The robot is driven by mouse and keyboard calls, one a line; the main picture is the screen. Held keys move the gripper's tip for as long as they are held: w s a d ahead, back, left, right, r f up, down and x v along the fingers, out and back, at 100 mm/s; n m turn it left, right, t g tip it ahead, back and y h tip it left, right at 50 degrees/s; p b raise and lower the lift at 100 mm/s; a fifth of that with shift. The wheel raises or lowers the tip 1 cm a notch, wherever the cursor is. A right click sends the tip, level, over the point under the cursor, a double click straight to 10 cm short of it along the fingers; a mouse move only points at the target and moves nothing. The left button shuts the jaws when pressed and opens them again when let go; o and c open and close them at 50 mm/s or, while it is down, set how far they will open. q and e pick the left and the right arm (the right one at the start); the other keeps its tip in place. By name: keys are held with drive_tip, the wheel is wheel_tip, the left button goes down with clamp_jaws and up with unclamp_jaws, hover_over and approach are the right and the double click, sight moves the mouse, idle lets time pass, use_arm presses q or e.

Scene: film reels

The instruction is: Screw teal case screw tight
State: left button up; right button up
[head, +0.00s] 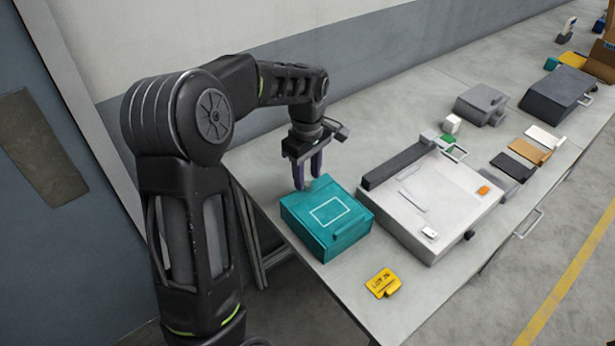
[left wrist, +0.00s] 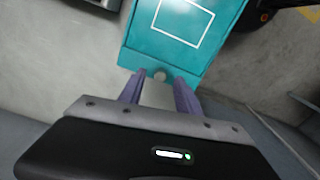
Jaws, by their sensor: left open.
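The teal case (head: 325,222) lies closed at the near left end of the bench, with a white rectangle outlined on its lid. In the left wrist view the teal case (left wrist: 185,30) fills the upper middle. A small grey round screw (left wrist: 160,76) shows at the case's edge, between my fingers. My left gripper (head: 308,184) points down at the case's back left edge. In the left wrist view my left gripper (left wrist: 160,85) is open, a finger on each side of the screw; I cannot tell whether they touch it. The screw is hidden in the head view.
A white flat device (head: 430,205) with a dark bar lies right of the case. A yellow tag (head: 383,283) lies in front of it. Grey boxes (head: 481,104) and small coloured items stand farther along the bench (head: 445,305). The wall runs behind.

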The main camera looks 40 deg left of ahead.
use_arm(q)
drive_tip(key=shift+f, duration=0.95)
drive_tip(key=shift+c, duration=0.4)
clamp_jaws()
